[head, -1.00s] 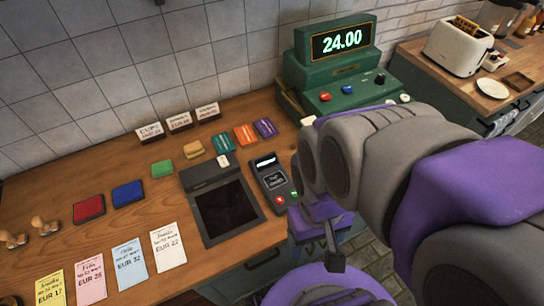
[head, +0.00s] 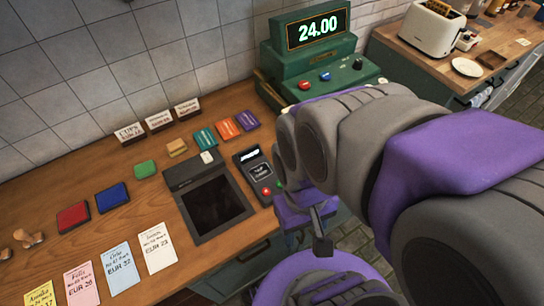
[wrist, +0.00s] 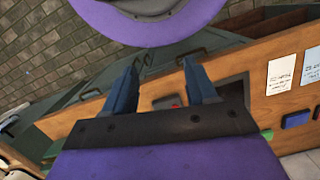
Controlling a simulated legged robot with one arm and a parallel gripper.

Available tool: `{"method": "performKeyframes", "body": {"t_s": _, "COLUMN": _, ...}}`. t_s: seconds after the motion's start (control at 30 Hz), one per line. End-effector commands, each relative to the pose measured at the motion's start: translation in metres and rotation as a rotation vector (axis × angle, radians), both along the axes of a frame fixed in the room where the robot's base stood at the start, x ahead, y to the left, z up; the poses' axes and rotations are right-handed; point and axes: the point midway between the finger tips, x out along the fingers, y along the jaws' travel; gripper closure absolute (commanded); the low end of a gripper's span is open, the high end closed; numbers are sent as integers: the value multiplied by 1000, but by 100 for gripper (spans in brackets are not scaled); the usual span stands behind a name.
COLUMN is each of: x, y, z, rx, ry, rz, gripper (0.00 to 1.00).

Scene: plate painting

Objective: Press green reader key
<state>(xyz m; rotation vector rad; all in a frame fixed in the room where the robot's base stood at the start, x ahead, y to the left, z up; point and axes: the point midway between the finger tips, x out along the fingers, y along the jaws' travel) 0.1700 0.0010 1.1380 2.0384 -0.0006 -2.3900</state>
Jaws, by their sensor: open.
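The card reader (head: 254,170) is a dark handset with a lit screen, lying on the wooden counter right of the black pad. Its red key (head: 266,191) shows at its near end. The green key (head: 280,184) is a small spot right of the red one, close to my arm in the picture. In the wrist view the reader (wrist: 163,101) and its red key (wrist: 174,105) show partly between my fingers; I cannot make out the green key there. My gripper (wrist: 161,63) is open and empty, its two blue fingers apart, with no visible contact with the reader.
A green cash register (head: 318,70) reading 24.00 stands behind the reader. The black pad (head: 214,207) lies left of it, with price cards (head: 120,268) and coloured pads (head: 73,217) further left. The counter's front edge is near my gripper.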

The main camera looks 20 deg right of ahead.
Motion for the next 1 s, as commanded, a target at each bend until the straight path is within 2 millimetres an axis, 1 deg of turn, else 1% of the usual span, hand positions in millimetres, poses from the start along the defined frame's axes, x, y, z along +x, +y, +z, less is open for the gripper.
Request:
{"method": "performKeyframes", "body": {"t_s": 0.03, "x": 0, "y": 0, "z": 0, "rx": 0, "ry": 0, "rz": 0, "gripper": 48}}
{"method": "performKeyframes", "body": {"t_s": 0.07, "x": 0, "y": 0, "z": 0, "rx": 0, "ry": 0, "rz": 0, "gripper": 51}}
{"method": "performKeyframes", "body": {"t_s": 0.57, "x": 0, "y": 0, "z": 0, "rx": 0, "ry": 0, "rz": 0, "gripper": 99}}
{"method": "performKeyframes", "body": {"t_s": 1.0, "x": 0, "y": 0, "z": 0, "rx": 0, "ry": 0, "rz": 0, "gripper": 100}}
